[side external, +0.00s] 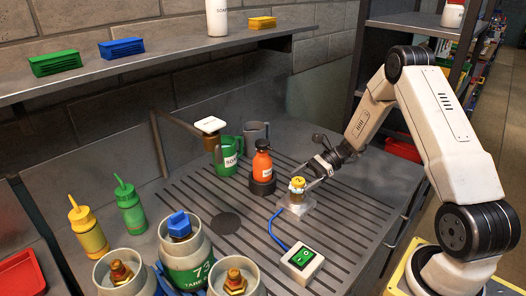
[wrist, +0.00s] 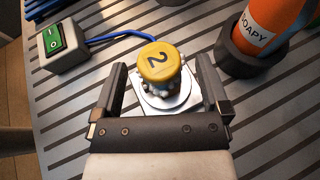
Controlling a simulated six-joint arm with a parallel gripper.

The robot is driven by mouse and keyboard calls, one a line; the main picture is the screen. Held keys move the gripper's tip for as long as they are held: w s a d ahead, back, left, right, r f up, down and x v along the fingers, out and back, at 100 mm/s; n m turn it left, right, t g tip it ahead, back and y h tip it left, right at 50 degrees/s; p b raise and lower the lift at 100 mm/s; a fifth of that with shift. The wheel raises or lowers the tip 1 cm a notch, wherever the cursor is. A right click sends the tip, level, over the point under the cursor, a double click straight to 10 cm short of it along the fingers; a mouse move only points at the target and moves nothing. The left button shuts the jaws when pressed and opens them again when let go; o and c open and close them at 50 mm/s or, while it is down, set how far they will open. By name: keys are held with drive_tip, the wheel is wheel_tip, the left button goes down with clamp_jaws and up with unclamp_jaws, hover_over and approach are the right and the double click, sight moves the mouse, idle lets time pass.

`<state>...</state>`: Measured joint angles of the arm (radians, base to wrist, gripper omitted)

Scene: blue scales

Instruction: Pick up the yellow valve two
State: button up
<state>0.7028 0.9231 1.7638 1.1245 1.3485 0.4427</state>
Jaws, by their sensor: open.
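The yellow valve two (side external: 298,185) stands upright on a small pale square base on the slatted table. In the wrist view its yellow cap (wrist: 159,62) shows the black figure 2, with a metal body below it. My gripper (wrist: 160,90) is open, with one finger on each side of the valve. In the wrist view I see gaps between the fingers and the valve. In the side view my gripper (side external: 312,172) is low over the table at the valve; its fingers are small there.
An orange SOAPY bottle (side external: 262,165) stands in a dark holder close behind the valve. A green switch box (side external: 301,262) with a blue cable (side external: 272,228) lies in front. A green mug (side external: 228,157) and large grey canisters (side external: 187,255) stand left. The slatted table (side external: 345,205) is clear at right.

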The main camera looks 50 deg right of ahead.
sight(293, 186)
drive_tip(key=shift+x, duration=1.95)
clamp_jaws()
